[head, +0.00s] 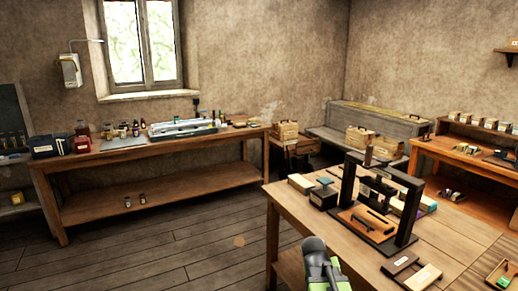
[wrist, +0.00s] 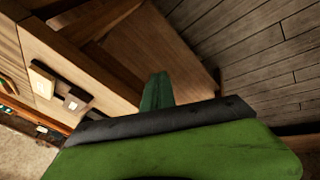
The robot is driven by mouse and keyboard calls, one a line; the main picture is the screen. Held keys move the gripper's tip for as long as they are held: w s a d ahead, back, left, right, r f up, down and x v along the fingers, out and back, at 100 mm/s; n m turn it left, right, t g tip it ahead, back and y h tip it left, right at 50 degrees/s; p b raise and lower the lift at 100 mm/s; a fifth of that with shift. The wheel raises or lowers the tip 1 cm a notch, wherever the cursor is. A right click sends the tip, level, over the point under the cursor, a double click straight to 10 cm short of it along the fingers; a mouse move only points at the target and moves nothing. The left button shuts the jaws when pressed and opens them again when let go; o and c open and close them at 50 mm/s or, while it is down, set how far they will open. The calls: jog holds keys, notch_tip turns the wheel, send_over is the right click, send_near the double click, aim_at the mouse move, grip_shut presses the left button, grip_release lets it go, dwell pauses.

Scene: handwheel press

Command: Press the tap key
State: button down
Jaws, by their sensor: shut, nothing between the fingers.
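I cannot make out for certain which item is the tap key. Two small dark-and-wood blocks with pale labels, a left one (head: 400,264) and a right one (head: 422,277), lie near the front of the right-hand wooden table (head: 300,215). Two similar blocks also show at the left of the wrist view (wrist: 42,80). My gripper (wrist: 157,80) is shut and empty, with its green body filling the bottom of the wrist view. It appears apart from the blocks, over the table's edge area. In the head view my arm shows at bottom centre, left of the blocks.
A black-framed press (head: 408,218) stands on the table behind the blocks, with a wooden bed. A dark box (head: 323,197) sits left of it.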

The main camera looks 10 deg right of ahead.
jog(key=s+a+f+g+y, duration=0.1)
jog(key=s+a+y, duration=0.1)
jog(key=a, duration=0.5)
jog(key=s+a+f+n+g+y, duration=0.1)
jog(key=s+a+g+y, duration=0.1)
jog(key=s+a, duration=0.3)
jog(key=a, duration=0.3)
jog(key=shift+f+n, duration=0.2)
jog(key=shift+n, duration=0.1)
